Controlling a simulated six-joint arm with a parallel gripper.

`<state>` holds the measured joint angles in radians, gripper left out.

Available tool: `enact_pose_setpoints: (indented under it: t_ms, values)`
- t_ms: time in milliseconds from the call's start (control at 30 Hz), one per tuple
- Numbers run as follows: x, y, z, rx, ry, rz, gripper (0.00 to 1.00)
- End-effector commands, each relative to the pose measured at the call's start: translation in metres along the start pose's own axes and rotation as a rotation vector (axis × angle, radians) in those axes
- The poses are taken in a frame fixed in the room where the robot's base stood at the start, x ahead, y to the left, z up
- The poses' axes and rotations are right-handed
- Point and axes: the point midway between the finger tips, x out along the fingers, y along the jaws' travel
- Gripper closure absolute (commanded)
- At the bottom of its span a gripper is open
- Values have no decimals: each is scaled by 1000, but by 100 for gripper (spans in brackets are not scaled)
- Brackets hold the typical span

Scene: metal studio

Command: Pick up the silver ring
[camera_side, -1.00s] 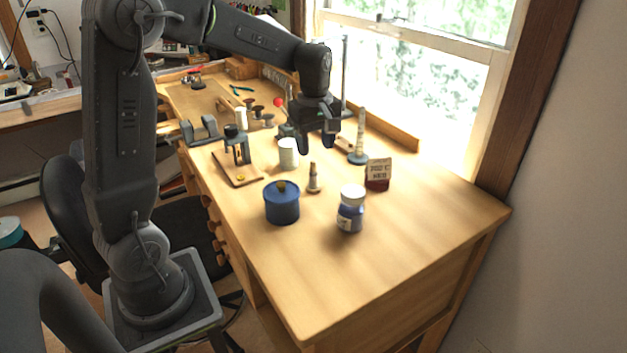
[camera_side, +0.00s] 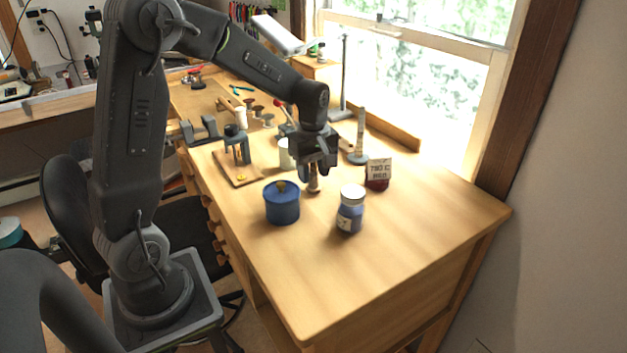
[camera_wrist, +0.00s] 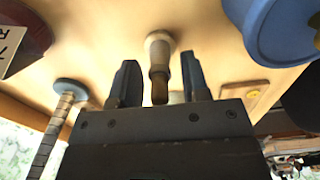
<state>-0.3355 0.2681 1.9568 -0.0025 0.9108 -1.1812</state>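A small upright wooden post (camera_side: 314,186) stands on the bench, with its upper part hidden by my gripper (camera_side: 318,173) in the side view. In the wrist view the post (camera_wrist: 159,50) has a pale, wide end and a narrower brown end. It appears between the two dark fingers of my gripper (camera_wrist: 159,64). The fingers are spread, with visible gaps on both sides of the post. I cannot make out a separate silver ring in either view.
A blue lidded pot (camera_side: 282,205) and a white-capped blue jar (camera_side: 350,212) stand close in front. A red labelled jar (camera_side: 377,174) and a tapered rod on a round base (camera_side: 359,157) stand to the right. A white cylinder (camera_side: 286,155) is just behind. The front right bench is clear.

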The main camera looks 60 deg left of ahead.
Motion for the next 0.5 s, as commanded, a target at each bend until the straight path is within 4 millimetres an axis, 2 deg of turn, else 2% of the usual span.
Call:
enact_pose_setpoints:
  t_ms: [67,400,500]
  values:
    - [0,0,0,0,0,0,66]
    - [0,0,0,0,0,0,98]
    - [0,0,0,0,0,0,100]
